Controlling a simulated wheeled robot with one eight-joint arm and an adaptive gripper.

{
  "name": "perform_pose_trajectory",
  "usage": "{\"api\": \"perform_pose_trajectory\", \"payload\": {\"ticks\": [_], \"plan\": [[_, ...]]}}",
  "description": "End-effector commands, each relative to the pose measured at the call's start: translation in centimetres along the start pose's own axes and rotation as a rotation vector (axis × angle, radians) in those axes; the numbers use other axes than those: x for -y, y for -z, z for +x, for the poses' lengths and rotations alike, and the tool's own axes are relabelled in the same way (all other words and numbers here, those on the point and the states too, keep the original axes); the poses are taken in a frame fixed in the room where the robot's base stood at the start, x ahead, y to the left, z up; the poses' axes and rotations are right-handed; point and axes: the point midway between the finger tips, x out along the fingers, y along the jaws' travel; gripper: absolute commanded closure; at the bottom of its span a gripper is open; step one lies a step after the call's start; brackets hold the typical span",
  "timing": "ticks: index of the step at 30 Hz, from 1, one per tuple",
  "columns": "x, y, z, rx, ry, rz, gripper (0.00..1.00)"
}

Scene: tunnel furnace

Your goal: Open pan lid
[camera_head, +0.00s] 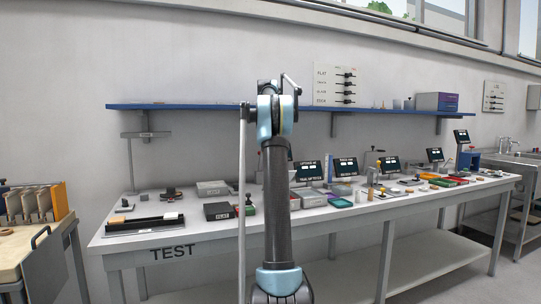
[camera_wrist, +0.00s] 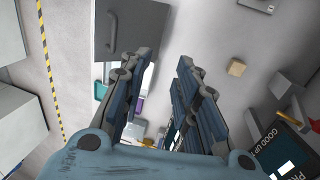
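My gripper (camera_wrist: 165,62) is in the wrist view, with its two dark blue-grey fingers apart and nothing between them. In the head view my arm stands up in front of the table, and the fingers cannot be made out. I cannot clearly identify a pan or its lid in either view. A flat grey panel with a dark handle (camera_wrist: 112,28) lies beyond the left finger in the wrist view. A light grey, low box (camera_head: 212,188) sits on the table in the head view; I cannot tell whether it is the pan.
A long white test table (camera_head: 205,235) carries small parts, trays and several screens. A blue shelf (camera_head: 215,107) runs above it on the wall. A wooden-topped bench with an orange-ended rack (camera_head: 60,200) stands at left. A sink (camera_head: 512,158) is at far right.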

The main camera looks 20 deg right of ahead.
Motion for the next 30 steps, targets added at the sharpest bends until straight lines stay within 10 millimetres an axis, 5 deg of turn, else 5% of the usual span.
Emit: {"api": "perform_pose_trajectory", "payload": {"ticks": [10,30], "plan": [[0.0,0.0,-3.3,0.000,0.000,0.000,0.72],[-1.3,-1.0,-3.6,-0.005,0.014,-0.051,0.72]]}}
